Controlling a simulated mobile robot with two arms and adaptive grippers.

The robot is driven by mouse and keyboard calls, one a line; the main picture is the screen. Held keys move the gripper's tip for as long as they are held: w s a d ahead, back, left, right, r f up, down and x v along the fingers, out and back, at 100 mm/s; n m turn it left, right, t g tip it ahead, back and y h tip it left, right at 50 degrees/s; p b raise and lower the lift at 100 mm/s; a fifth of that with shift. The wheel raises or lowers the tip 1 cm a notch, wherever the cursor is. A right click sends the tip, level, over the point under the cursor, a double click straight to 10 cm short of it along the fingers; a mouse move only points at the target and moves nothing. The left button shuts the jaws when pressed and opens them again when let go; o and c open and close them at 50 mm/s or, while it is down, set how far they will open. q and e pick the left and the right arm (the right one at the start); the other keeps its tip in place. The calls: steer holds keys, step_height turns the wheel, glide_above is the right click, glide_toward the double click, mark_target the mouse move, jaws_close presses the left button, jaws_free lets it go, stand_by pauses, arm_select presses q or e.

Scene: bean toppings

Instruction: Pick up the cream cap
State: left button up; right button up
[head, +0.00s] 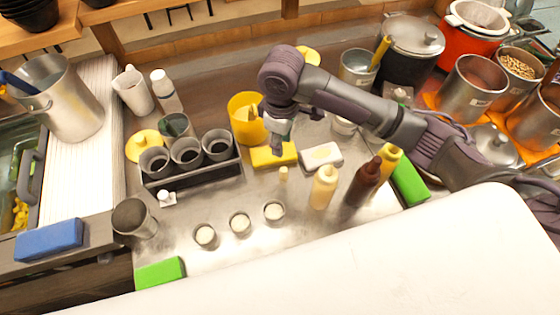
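A small cream-coloured piece (283,174), which looks like the cream cap, stands on the steel counter just below the yellow sponge. It is left of a cream squeeze bottle (324,187). My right gripper (277,146) hangs above the yellow sponge (273,155), a little above the small cream piece in the picture. Its fingertips are small and dark, so I cannot tell whether they are open or shut. I see nothing held in it. My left gripper is not in view.
A brown bottle (362,183) and a yellow bottle (387,165) stand to the right. Three small cream-filled cups (240,222) are in front. A dark rack (192,172) of cups and a yellow pitcher (245,125) stand to the left. A white sponge (321,156) lies close by.

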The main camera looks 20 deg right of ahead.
glide_above(283, 169)
step_height(283, 169, down, 7)
steer(key=shift+a+r+p, duration=0.1)
steer(key=shift+p, duration=0.35)
steer(key=shift+w+f, duration=0.1)
steer(key=shift+f, duration=0.2)
steer(key=f+p, duration=0.2)
steer(key=f, duration=0.2)
steer(key=shift+s+f, duration=0.1)
steer(key=shift+s, duration=0.1)
steer(key=shift+f, duration=0.45)
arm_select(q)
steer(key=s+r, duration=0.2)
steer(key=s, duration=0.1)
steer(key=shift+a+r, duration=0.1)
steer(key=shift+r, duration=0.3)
arm_select(e)
steer(key=c, duration=0.5)
